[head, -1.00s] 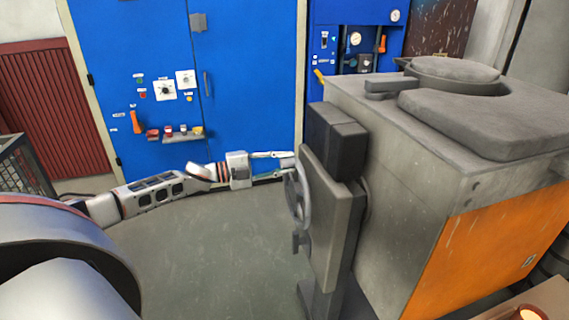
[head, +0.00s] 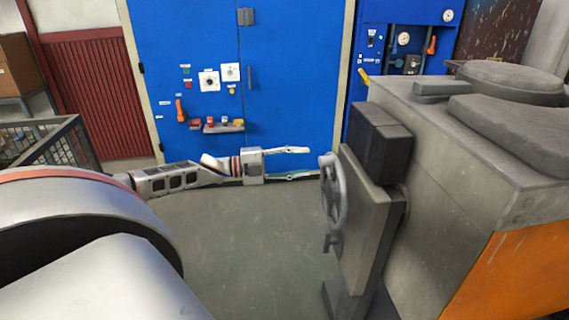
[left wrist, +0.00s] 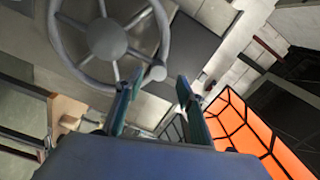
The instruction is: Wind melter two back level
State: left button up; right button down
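The melter (head: 445,170) is a large grey box with an orange side panel (head: 515,275) at the right of the head view. It looks about level. A grey handwheel (head: 341,188) is mounted on a plate on its left side. The wheel also shows at the top of the left wrist view (left wrist: 106,39), with a round handle knob (left wrist: 157,72) on its rim. My left gripper (head: 308,163) is open and empty, its fingers pointing at the wheel with a small gap. In the wrist view the knob appears between its fingertips (left wrist: 159,82). My right gripper is not in view.
Behind stand blue cabinets (head: 290,90) with switches and gauges. A wire crate (head: 60,145) is at the left. The grey floor (head: 240,250) before the cabinets is clear. An orange grid (left wrist: 265,130) shows at the right of the wrist view.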

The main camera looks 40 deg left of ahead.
pick_arm(q)
jog(key=shift+v, duration=2.35)
jog(key=s+d+f+n+y, duration=0.1)
jog(key=d+f+n, duration=0.15)
jog(key=f, duration=0.35)
jog(key=s+d+f+n+y, duration=0.1)
jog(key=s+d+f+n, duration=0.1)
jog(key=d+f, duration=0.3)
jog(key=s+d+f+n+g+y, duration=0.1)
jog(key=s+d+f+n+y, duration=0.2)
jog(key=s+d+f+n, duration=0.3)
jog(key=s+d+f+n+g+y, duration=0.2)
jog(key=s+d+f+n, duration=0.5)
jog(key=s+d+f, duration=0.5)
jog(key=d+f+y, duration=0.1)
jog(key=d+f, duration=0.3)
jog(key=d, duration=0.2)
jog(key=shift+s+d, duration=0.25)
jog(key=shift+d, duration=0.15)
jog(key=shift+n, duration=0.25)
